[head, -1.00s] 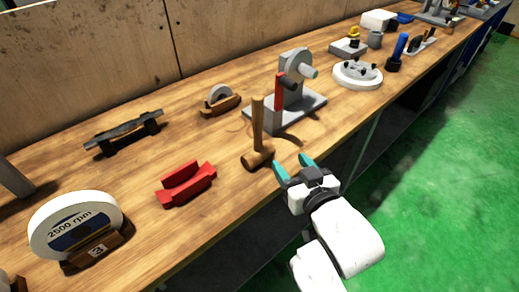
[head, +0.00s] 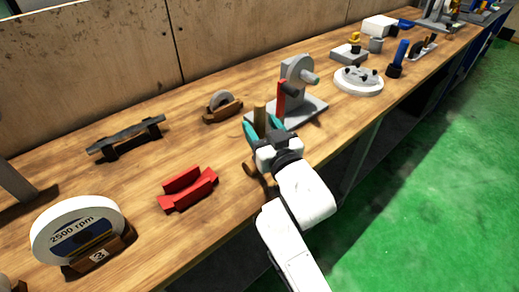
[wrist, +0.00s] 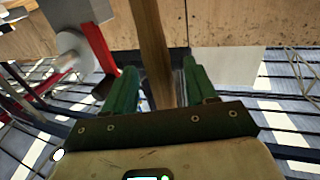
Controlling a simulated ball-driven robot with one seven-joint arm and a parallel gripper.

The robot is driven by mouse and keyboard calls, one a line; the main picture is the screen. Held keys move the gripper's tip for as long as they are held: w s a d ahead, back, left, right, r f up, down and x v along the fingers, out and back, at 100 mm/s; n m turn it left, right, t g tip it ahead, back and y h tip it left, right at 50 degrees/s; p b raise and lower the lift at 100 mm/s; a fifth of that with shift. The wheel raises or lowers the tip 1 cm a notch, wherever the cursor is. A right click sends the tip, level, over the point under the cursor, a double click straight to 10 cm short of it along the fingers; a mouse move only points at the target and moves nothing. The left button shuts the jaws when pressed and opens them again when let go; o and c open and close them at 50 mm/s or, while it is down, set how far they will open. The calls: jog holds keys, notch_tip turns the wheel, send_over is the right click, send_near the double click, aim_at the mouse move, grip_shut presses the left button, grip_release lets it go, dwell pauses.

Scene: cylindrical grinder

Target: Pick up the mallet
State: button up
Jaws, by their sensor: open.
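The wooden mallet stands on its head on the bench with its handle (head: 259,113) pointing up. Its head (head: 249,169) is mostly hidden behind my gripper (head: 262,126). My gripper is open, with its two teal fingers at the upper part of the handle. In the wrist view the handle (wrist: 150,45) runs between the two spread green fingers of my gripper (wrist: 160,75), with a gap visible on the right side. Whether a finger touches the handle on the left is hard to tell.
A grey stand with a wheel and red part (head: 298,85) is close behind and right of the mallet. A red V-shaped block (head: 188,190) lies to the left. A small wheel on a brown holder (head: 222,106) sits behind. The bench's front edge is close.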

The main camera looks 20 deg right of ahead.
jog(key=shift+w, duration=0.85)
grip_shut()
